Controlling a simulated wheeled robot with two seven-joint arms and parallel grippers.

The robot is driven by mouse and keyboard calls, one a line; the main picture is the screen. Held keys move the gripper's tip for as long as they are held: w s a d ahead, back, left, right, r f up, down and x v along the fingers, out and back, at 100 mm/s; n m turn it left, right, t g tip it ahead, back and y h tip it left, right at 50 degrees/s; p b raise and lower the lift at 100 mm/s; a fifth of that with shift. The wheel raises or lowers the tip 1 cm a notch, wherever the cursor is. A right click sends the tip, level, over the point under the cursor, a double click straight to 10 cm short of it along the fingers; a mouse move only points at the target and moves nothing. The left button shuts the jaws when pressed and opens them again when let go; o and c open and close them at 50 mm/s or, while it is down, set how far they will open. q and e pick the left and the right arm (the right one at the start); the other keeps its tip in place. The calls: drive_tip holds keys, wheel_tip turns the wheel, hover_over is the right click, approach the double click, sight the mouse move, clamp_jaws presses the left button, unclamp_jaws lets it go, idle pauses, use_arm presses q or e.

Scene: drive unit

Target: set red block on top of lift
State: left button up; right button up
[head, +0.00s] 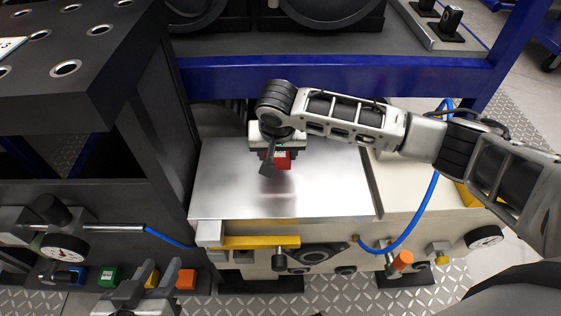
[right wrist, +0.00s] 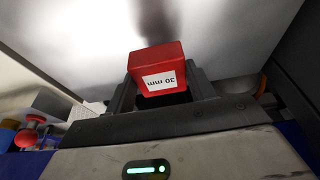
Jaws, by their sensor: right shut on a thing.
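The red block (head: 283,160) is held in my right gripper (head: 272,158), over the far middle part of the lift's bare metal plate (head: 235,185). In the right wrist view the red block (right wrist: 158,68) sits between the two fingers, with its white "30 mm" label facing the camera. The shiny plate (right wrist: 215,40) lies beyond it, with a dark blurred reflection. I cannot tell whether the block touches the plate.
A dark perforated table (head: 75,45) is on the left. A blue beam (head: 340,75) runs behind the plate. A blue hose (head: 425,205) curves on the right.

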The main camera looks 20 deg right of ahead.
sight(280, 162)
drive_tip(key=x, duration=0.4)
drive_tip(key=shift+s+d+b, duration=0.25)
drive_tip(key=shift+s+b, duration=0.1)
drive_tip(key=shift+s, duration=0.05)
drive_tip(key=shift+f, duration=0.1)
drive_tip(key=o, duration=1.2)
